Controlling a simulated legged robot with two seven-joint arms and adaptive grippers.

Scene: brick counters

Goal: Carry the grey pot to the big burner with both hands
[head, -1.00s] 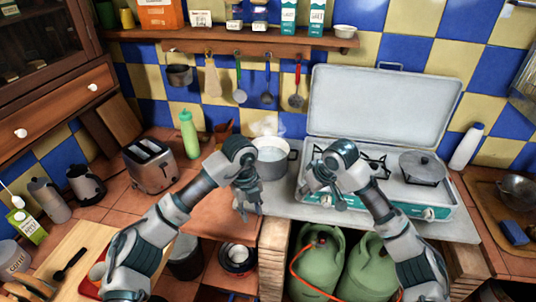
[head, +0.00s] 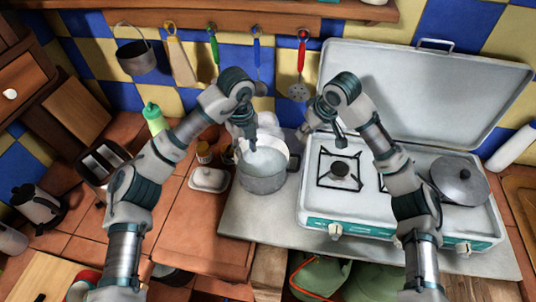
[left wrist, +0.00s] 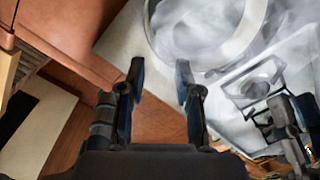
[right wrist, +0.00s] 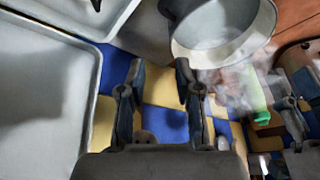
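The grey pot (head: 264,184) stands upright on the grey slab left of the camp stove (head: 315,218). Steam rises from it, and its rim also shows in the left wrist view (left wrist: 243,45) and right wrist view (right wrist: 225,55). The stove's left burner (head: 340,169) is bare; another burner is partly hidden behind my right arm. I cannot tell which burner is bigger. My left gripper (left wrist: 160,78) is open and empty, over the pot's left rear rim in the head view (head: 243,142).
A lidded pan (head: 460,182) sits on the stove's right side. The raised stove lid (head: 430,90) stands behind. A white butter dish (head: 209,179), a small jar (head: 203,153) and a toaster (head: 103,160) are left of the pot. Utensils hang on the wall behind.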

